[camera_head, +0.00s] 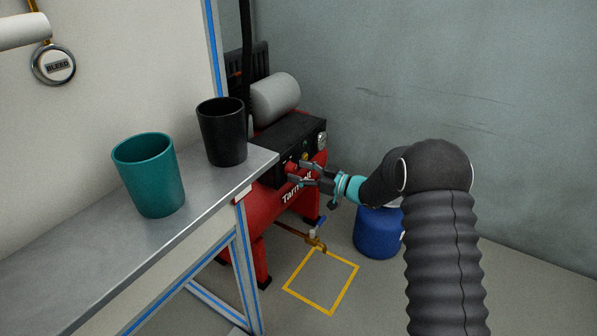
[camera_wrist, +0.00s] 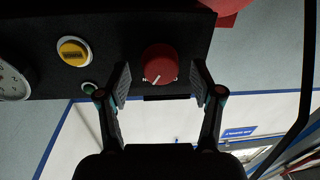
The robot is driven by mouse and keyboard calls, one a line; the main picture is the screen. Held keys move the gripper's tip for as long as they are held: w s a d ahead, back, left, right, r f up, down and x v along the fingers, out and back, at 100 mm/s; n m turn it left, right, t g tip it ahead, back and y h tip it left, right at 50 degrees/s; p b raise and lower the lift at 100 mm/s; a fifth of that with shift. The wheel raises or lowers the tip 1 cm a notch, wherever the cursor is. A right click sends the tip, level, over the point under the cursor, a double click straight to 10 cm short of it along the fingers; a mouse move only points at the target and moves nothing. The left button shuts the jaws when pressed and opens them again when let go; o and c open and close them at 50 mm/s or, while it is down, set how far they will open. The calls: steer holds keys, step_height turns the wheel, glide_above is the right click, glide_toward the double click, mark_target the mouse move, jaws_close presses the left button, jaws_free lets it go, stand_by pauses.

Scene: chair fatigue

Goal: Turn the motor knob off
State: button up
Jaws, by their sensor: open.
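The motor knob is a round red knob (camera_wrist: 160,64) on a black control panel (camera_wrist: 120,30) in the wrist view. It has a small white mark near its lower edge. In the head view the red knob (camera_head: 291,168) shows at the black panel of the red compressor (camera_head: 262,204). My gripper (camera_wrist: 160,78) is open, with one finger on each side of the knob. I cannot tell whether the fingers touch it. In the head view my gripper (camera_head: 297,174) is at the panel's front, reaching in from the right.
A yellow button (camera_wrist: 74,51), a green button (camera_wrist: 88,88) and a gauge (camera_wrist: 13,82) sit beside the knob. A metal table (camera_head: 75,262) with a teal cup (camera_head: 149,175) and a black cup (camera_head: 222,132) stands left. A blue container (camera_head: 377,234) stands on the floor behind my arm.

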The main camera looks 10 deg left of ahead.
steer(key=shift+w+a, duration=0.1)
steer(key=shift+a, duration=0.25)
steer(key=shift+c, duration=0.3)
steer(key=c, duration=1.1)
